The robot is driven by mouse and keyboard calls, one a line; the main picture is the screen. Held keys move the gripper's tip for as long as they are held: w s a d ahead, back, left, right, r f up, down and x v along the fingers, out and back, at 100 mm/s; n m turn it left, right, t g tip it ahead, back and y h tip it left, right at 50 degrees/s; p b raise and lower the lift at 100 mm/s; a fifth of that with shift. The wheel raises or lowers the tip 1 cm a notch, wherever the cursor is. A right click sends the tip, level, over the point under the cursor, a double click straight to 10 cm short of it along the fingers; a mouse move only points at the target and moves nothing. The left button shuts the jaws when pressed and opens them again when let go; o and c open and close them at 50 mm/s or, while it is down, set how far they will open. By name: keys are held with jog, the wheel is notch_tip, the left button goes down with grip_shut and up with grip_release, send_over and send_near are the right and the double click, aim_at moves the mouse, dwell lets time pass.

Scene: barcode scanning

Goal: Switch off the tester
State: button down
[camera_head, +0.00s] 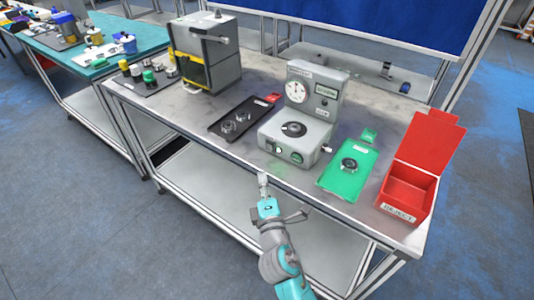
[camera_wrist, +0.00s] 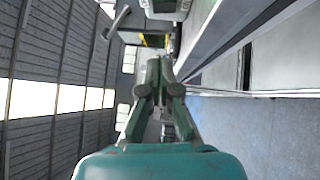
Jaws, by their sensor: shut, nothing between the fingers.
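The tester (camera_head: 298,118) is a grey machine with a round dial gauge, a small display and a black round seat on its base. Its lower front has a lit green-white button (camera_head: 278,150) at left and another green button (camera_head: 297,157) at right. A knob sticks out on its right side. My gripper (camera_head: 263,180) is shut and empty, in front of the table edge, below and left of the front buttons and apart from them. In the wrist view my gripper (camera_wrist: 158,75) has its fingers together; a grey-white body shows at the top edge, too cut off to identify.
A black tray (camera_head: 222,131) with round parts lies left of the tester. A green tray (camera_head: 331,180) with one round part lies right of it. An open red reject bin (camera_head: 413,185) stands at the right end. A grey machine with yellow trim (camera_head: 207,84) stands at the back left.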

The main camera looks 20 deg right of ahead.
aim_at(267, 145)
jog(key=w, duration=0.4)
jog(key=w+d, duration=0.1)
jog(key=w, duration=0.1)
jog(key=shift+w+r, duration=0.15)
jog(key=shift+r, duration=0.2)
jog(key=shift+w+d+r, duration=0.15)
jog(key=shift+w+d, duration=0.5)
jog(key=shift+d, duration=0.35)
jog(key=shift+w+d+r, duration=0.1)
jog(key=shift+w+d, duration=0.4)
jog(key=shift+d, duration=0.1)
jog(key=shift+w+d+r+m+g, duration=0.1)
jog(key=shift+d+r+m+g, duration=0.1)
jog(key=shift+d+m+g, duration=0.1)
jog(key=shift+a, duration=0.1)
